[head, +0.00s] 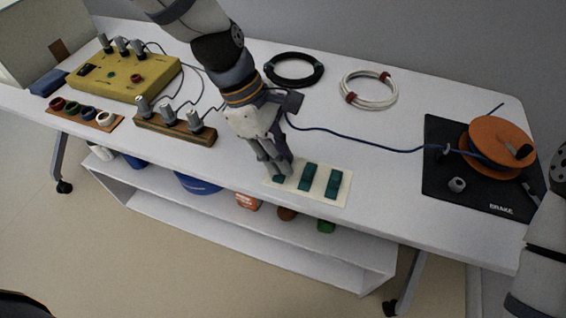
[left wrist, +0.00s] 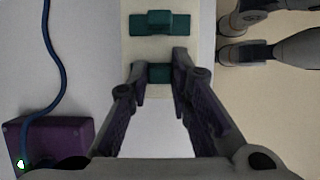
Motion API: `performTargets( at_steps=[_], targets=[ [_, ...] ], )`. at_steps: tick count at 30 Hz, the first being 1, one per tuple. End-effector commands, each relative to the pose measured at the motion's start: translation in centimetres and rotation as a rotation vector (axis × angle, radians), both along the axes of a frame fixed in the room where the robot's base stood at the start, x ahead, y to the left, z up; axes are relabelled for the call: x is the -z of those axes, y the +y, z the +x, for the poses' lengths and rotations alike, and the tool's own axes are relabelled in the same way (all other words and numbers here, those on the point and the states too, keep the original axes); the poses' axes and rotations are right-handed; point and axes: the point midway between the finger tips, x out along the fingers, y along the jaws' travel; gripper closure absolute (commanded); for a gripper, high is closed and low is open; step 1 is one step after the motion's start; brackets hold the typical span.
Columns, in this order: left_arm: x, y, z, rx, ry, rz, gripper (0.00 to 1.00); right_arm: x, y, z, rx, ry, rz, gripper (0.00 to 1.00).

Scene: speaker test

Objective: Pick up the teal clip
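Three teal clips sit in a row on a cream card near the table's front edge. The card (head: 346,189) also shows in the left wrist view (left wrist: 138,48). My left gripper (head: 280,172) reaches down over the leftmost clip (head: 279,179). In the left wrist view its fingers (left wrist: 160,78) stand on either side of a teal clip (left wrist: 160,73) and hide its ends. I cannot tell whether they press on it. The middle clip (head: 308,176) and right clip (head: 333,183) are uncovered. My right arm shows at the right edge, its gripper out of view.
A blue cable (head: 350,134) runs behind the card to an orange reel (head: 500,143) on a black mat (head: 437,187). A wooden block with knobs (head: 175,128) stands left of the card. Coiled cables, black (head: 294,83) and white (head: 369,104), lie behind. Free table lies between card and mat.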

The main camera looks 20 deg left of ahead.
Motion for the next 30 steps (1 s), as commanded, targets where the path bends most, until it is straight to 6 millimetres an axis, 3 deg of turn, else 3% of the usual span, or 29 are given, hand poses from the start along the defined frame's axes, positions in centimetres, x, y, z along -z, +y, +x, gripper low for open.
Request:
performTargets(
  at_steps=[11, 17, 24, 26, 30],
  targets=[
    [-0.2, 0.0, 0.0, 0.0, -0.001, 0.0, 0.92, 0.0, 0.0, 0.0, 0.0, -0.001, 0.0, 1.0],
    [-3.3, 0.0, 0.1, 0.0, -0.009, 0.001, 0.92, -0.8, 0.0, 0.8, 0.0, -0.026, 0.0, 1.0],
    [-10.8, 0.0, -5.3, 0.001, -0.029, 0.002, 0.92, -3.9, 0.0, 4.1, 0.001, -0.148, 0.0, 1.0],
    [-11.3, 0.0, -7.6, 0.0, -0.023, 0.001, 0.92, -4.5, 0.0, 4.8, 0.001, -0.175, 0.0, 1.0],
    [-12.0, 0.0, -11.2, 0.001, -0.005, 0.001, 0.92, -4.1, 0.0, 4.3, 0.001, -0.157, 0.001, 1.0]
  ],
)
